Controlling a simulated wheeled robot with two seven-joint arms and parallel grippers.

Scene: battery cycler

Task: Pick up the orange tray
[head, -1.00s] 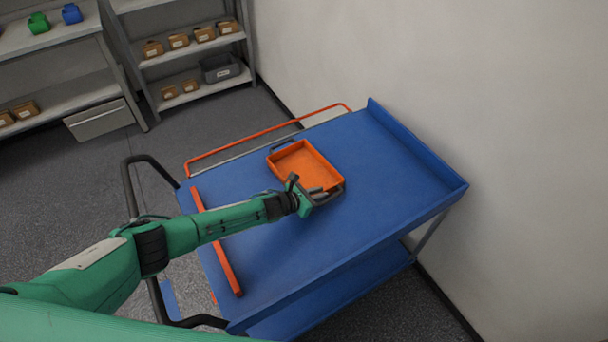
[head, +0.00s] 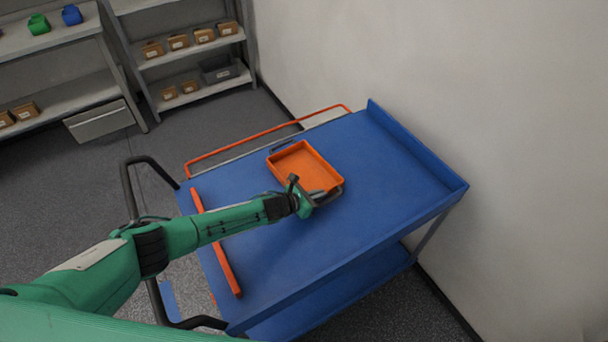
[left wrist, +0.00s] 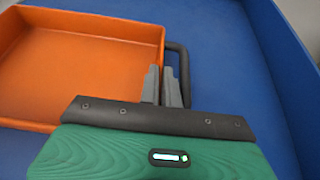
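The orange tray (head: 303,165) is a shallow open box lying flat on the blue cart top, empty, with a dark handle at each end. My left gripper (head: 317,191) is at the tray's near end, by the near handle. In the left wrist view, the tray (left wrist: 70,70) fills the upper left, and the handle (left wrist: 184,75) stands just right of the fingers. The grey fingers (left wrist: 162,85) are close together, one on each side of the tray's end wall, and look shut on it. The fingertips are partly hidden. My right gripper is not in view.
The blue cart (head: 385,190) has a raised edge at the right and an orange bar (head: 217,242) along its left part. The cart top around the tray is clear. A wall (head: 500,110) stands close behind. Shelves (head: 190,65) with small boxes are at the back left.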

